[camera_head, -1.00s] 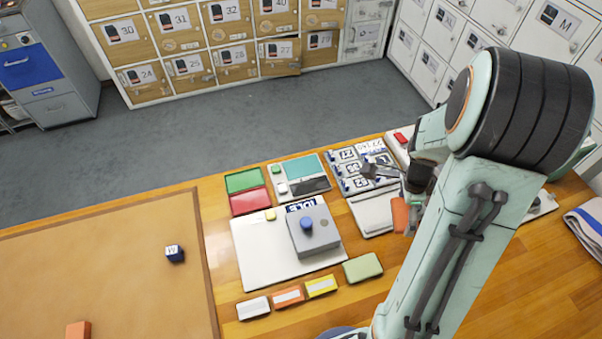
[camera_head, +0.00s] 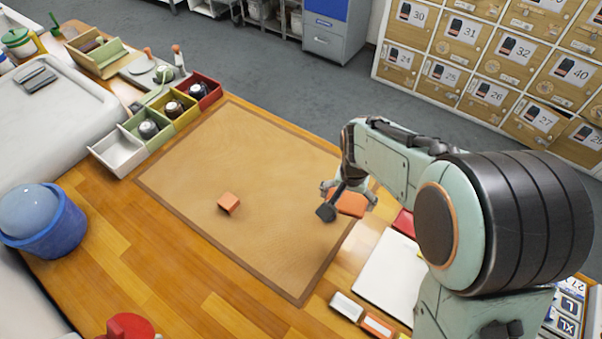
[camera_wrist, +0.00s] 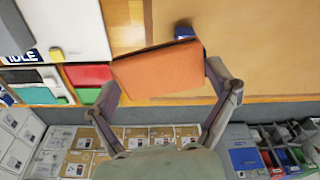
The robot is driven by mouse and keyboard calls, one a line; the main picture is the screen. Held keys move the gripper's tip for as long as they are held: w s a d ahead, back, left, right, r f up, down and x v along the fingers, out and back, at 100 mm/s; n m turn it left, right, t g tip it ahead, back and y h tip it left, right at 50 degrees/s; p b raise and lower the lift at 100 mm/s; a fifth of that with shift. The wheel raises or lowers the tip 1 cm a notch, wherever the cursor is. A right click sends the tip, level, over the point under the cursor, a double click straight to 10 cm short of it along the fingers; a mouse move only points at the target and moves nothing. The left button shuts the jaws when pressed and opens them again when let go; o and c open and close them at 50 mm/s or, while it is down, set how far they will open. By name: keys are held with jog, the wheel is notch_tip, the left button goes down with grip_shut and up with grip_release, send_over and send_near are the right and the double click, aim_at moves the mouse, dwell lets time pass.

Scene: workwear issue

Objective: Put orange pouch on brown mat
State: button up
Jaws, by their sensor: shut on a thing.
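My gripper (camera_head: 346,192) is shut on the orange pouch (camera_head: 353,205), holding it over the right edge of the brown mat (camera_head: 200,160). In the wrist view the pouch (camera_wrist: 158,68) spans between both fingers, slightly tilted, and hides part of the mat and table behind it. The pouch looks raised above the mat, but its exact height is hard to tell.
A small orange block (camera_head: 229,203) lies on the mat. A dark blue cube (camera_wrist: 184,32) shows just beyond the pouch. Coloured bins (camera_head: 150,128) line the mat's far left edge. A white board (camera_head: 388,275) lies to the right. Most of the mat is bare.

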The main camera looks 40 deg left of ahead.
jog(key=s+a+n, duration=0.1)
jog(key=s+a, duration=0.2)
jog(key=a, duration=0.1)
send_over(308, 186)
jog(key=f, duration=0.9)
jog(key=shift+s+d+f, duration=0.2)
jog(key=shift+s+f, duration=0.05)
jog(key=shift+s, duration=0.15)
jog(key=shift+w+a+f+n, duration=0.2)
jog(key=shift+w+f+n, duration=0.1)
jog(key=shift+f, duration=0.15)
jog(key=shift+s+f, duration=0.1)
jog(key=shift+f, duration=1.3)
jog(key=o, duration=0.9)
jog(key=shift+f, duration=0.15)
